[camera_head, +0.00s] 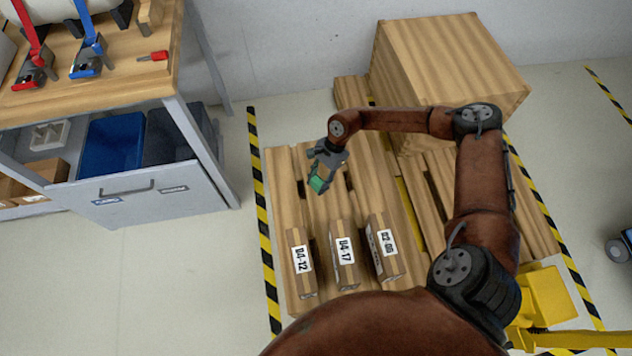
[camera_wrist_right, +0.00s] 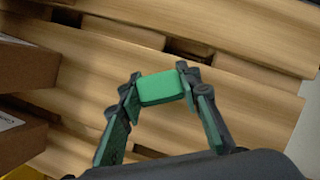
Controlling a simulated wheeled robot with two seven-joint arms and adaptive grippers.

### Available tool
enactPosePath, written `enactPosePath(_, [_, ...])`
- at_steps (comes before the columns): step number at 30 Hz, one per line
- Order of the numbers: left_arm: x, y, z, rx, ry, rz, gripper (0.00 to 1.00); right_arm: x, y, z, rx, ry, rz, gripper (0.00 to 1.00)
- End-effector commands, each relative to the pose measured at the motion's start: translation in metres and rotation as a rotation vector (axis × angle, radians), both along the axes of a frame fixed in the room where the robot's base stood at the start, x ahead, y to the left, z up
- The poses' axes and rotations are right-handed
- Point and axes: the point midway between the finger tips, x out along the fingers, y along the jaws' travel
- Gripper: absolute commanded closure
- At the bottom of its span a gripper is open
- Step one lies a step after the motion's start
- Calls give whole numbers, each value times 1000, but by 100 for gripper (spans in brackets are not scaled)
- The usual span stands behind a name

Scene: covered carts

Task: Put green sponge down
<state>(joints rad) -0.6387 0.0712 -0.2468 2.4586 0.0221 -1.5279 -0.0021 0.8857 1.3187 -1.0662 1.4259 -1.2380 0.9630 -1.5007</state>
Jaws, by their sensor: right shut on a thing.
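The green sponge (camera_wrist_right: 161,88) is held between the fingertips of my right gripper (camera_wrist_right: 158,92) in the right wrist view. In the head view the sponge (camera_head: 318,184) shows as a small green block at the end of my right gripper (camera_head: 322,172). The gripper is over the wooden pallet (camera_head: 284,215), beyond the labelled boxes. The wrist view shows bare slats behind the sponge; I cannot tell how large the gap to them is. My left gripper is not in view.
Three labelled boxes stand on the pallet's near part: D4-12 (camera_head: 302,282), D4-17 (camera_head: 344,270) and one further right (camera_head: 385,262). A big wooden crate (camera_head: 440,75) stands at the back. A workbench with a drawer (camera_head: 150,205) is on the left. Slats around the gripper are clear.

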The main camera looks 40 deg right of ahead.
Motion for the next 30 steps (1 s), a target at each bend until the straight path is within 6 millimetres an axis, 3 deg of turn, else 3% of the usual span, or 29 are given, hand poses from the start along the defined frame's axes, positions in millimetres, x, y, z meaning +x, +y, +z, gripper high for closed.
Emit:
enactPosePath(7, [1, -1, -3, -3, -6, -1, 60, 0, 0, -3, 0, 1, 0, 83])
enactPosePath(8, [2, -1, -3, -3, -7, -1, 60, 0, 0, -2, 0, 0, 0, 67])
enactPosePath(15, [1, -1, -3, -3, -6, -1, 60, 0, 0, -2, 0, 0, 0, 51])
enactPosePath(25, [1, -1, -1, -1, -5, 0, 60, 0, 0, 2, 0, -1, 1, 51])
enactPosePath(28, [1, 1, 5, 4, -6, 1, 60, 0, -4, 12, -1, -3, -1, 51])
enactPosePath(30, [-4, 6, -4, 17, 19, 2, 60, 0, -9, 25, -1, -4, -1, 51])
